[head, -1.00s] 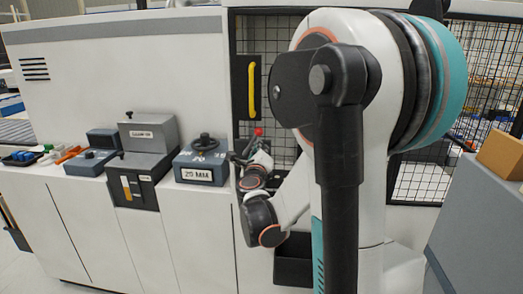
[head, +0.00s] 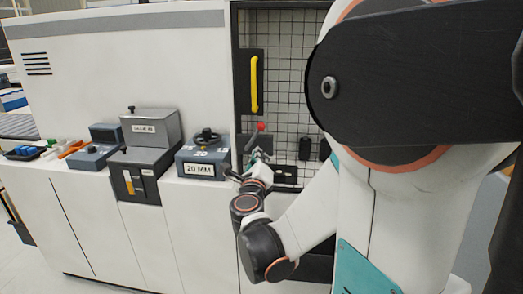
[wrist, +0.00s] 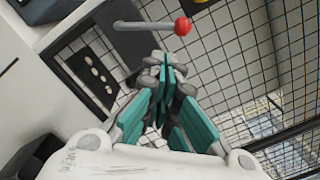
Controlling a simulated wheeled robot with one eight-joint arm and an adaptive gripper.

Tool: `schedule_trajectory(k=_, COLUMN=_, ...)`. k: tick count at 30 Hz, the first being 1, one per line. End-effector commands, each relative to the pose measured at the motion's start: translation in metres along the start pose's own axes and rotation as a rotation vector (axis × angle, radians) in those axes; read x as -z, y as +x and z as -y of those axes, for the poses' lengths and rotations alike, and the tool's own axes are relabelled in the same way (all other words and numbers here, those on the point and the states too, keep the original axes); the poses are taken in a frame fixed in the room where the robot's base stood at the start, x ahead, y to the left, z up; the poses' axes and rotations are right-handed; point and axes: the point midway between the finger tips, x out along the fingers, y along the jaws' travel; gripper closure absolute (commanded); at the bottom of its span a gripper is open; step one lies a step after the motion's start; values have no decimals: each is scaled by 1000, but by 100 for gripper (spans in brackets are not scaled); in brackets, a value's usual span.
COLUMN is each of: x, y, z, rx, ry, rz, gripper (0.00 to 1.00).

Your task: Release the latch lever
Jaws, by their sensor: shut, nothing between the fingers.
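The latch lever (wrist: 146,25) is a grey rod with a red ball knob (wrist: 182,26) at its right end in the wrist view. In the head view the red knob (head: 261,126) shows at the lower left of the mesh door, beside a grey mount. My gripper (wrist: 163,68) is shut with nothing between its teal fingers. In the wrist view its tips lie just below the lever, slightly left of the knob. I cannot tell whether they touch it. In the head view my gripper (head: 257,155) is just below the red knob.
The mesh door (head: 290,70) has a yellow handle (head: 253,84) above the lever. A blue-grey unit marked 20 MM (head: 203,158) stands on the white machine ledge, left of my gripper. A dark plate with several holes (wrist: 95,70) lies left of my fingers.

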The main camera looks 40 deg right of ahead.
Motion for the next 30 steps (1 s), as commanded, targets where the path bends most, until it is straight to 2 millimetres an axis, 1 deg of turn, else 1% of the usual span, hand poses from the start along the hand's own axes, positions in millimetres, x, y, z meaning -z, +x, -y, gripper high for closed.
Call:
schedule_trajectory(k=1, x=-1, y=-8, z=-1, rx=-2, ry=0, rz=2, gripper=100)
schedule_trajectory(k=3, x=-1, y=-16, z=0, rx=-1, ry=0, rz=1, gripper=100)
schedule_trajectory(k=6, x=-1, y=-24, z=-1, rx=-1, ry=0, rz=1, gripper=100)
schedule_trajectory(k=9, x=0, y=-27, z=0, rx=0, ry=0, rz=0, gripper=100)
schedule_trajectory(k=25, x=0, y=-27, z=0, rx=-1, ry=3, rz=0, gripper=100)
schedule_trajectory(k=28, x=-8, y=-24, z=-1, rx=-13, ry=53, rz=-1, gripper=100)
schedule_trajectory(k=30, x=-20, y=-19, z=-2, rx=-33, ry=140, rz=-4, gripper=100)
